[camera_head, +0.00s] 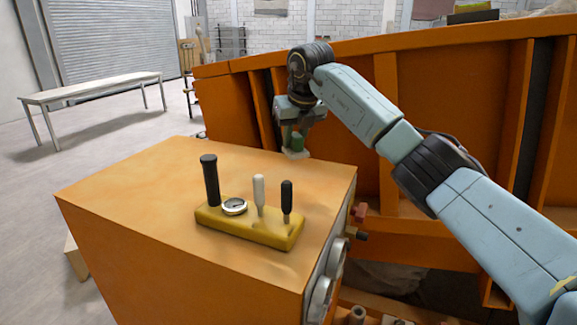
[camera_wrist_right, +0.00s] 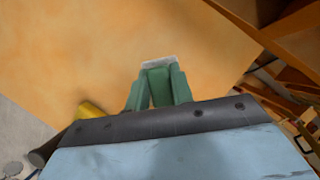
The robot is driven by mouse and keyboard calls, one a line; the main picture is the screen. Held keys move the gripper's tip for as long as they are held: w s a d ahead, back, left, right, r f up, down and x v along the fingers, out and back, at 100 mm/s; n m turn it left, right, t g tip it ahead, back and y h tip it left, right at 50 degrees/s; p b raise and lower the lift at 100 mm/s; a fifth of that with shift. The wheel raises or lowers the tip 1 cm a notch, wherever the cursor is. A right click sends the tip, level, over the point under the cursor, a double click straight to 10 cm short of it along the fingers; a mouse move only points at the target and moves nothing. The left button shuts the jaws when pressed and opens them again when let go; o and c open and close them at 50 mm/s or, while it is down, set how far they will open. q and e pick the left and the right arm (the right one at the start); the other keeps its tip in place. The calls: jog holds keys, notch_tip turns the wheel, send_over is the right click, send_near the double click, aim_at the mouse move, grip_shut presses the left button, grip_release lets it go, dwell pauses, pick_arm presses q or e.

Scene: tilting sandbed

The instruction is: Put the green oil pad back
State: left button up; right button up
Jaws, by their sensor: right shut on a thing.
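My right gripper (camera_head: 293,133) points down over the far right part of the orange cabinet's top (camera_head: 150,185). It is shut on the green oil pad (camera_head: 297,143), a small green block with a pale grey-white lower edge. In the right wrist view the pad (camera_wrist_right: 158,86) sits between the green fingers (camera_wrist_right: 157,96), with its pale edge outward against the orange top. I cannot tell whether the pad touches the cabinet top. My left gripper is not in view.
A yellow control block (camera_head: 250,228) with a gauge (camera_head: 234,206) and upright levers stands on the cabinet top, nearer the camera. The large orange sandbed frame (camera_head: 450,90) rises behind. The cabinet's left top is clear. A white table (camera_head: 95,88) stands far left.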

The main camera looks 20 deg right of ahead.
aim_at(296, 150)
jog(key=f, duration=0.1)
jog(key=s+f, duration=0.1)
jog(key=shift+f, duration=0.35)
jog(key=shift+w+f+p, duration=0.1)
jog(key=shift+f+p, duration=0.2)
jog(key=shift+f, duration=0.1)
notch_tip(296, 150, down, 3)
jog(key=shift+w+f+p, duration=0.1)
jog(key=shift+f+p, duration=0.05)
jog(key=shift+p, duration=0.25)
jog(key=shift+f, duration=0.4)
jog(key=o, duration=1)
jog(key=shift+c, duration=0.2)
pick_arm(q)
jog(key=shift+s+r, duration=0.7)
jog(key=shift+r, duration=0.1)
